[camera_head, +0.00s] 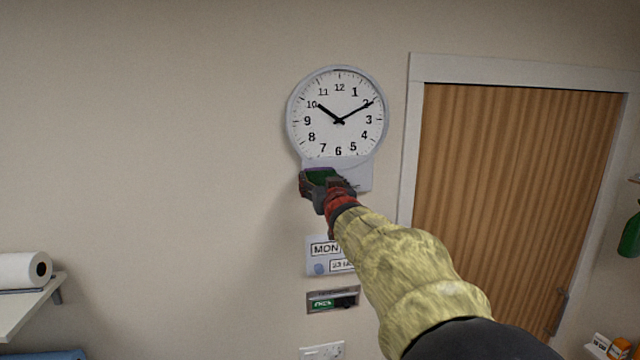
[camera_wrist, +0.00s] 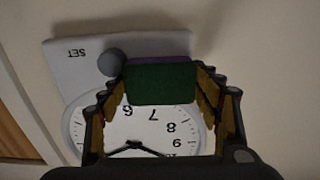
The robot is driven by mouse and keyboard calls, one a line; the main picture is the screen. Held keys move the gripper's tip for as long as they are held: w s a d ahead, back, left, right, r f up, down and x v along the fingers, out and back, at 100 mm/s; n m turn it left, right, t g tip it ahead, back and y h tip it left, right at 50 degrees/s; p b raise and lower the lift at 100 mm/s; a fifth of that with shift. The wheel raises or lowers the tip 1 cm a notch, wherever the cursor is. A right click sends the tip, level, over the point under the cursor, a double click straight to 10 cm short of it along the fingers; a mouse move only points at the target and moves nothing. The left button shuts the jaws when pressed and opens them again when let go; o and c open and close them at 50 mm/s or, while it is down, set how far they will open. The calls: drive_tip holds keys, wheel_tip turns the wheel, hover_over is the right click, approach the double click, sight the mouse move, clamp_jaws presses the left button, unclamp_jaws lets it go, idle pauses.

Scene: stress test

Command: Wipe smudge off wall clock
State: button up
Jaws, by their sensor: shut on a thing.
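The round white wall clock (camera_head: 338,112) with a grey rim hangs on the wall, its black hands near ten past ten. It appears upside down in the wrist view (camera_wrist: 140,130). My gripper (camera_head: 322,183) is at the clock's lower edge, shut on a green pad with a purple layer (camera_wrist: 160,84). The pad lies across the gripper's fingertips. I cannot tell whether it touches the clock. I can make out no clear smudge; the pad and fingers hide part of the dial in the wrist view.
A grey plate (camera_wrist: 75,65) marked SET, with a round knob (camera_wrist: 111,62), adjoins the clock's bottom. Below are a day sign (camera_head: 318,258) and a small green-lit panel (camera_head: 331,301). A white-framed wooden door (camera_head: 520,190) is right. A paper roll (camera_head: 18,270) sits on a shelf at left.

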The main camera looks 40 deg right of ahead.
drive_tip(key=shift+w+a+f+b, duration=0.15)
drive_tip(key=shift+f+b, duration=0.25)
drive_tip(key=shift+b, duration=0.3)
drive_tip(key=a+b, duration=0.1)
drive_tip(key=w+b, duration=0.1)
drive_tip(key=b, duration=0.1)
drive_tip(key=a+b, duration=0.1)
drive_tip(key=shift+w+a+r+b, duration=0.25)
drive_tip(key=shift+a+b, duration=0.05)
drive_tip(key=shift+b, duration=0.05)
drive_tip(key=shift+r, duration=0.1)
drive_tip(key=v, duration=0.6)
drive_tip(key=shift+s, duration=0.15)
drive_tip(key=v, duration=0.2)
drive_tip(key=shift+s+a+p, duration=0.15)
drive_tip(key=shift+s+p, duration=0.2)
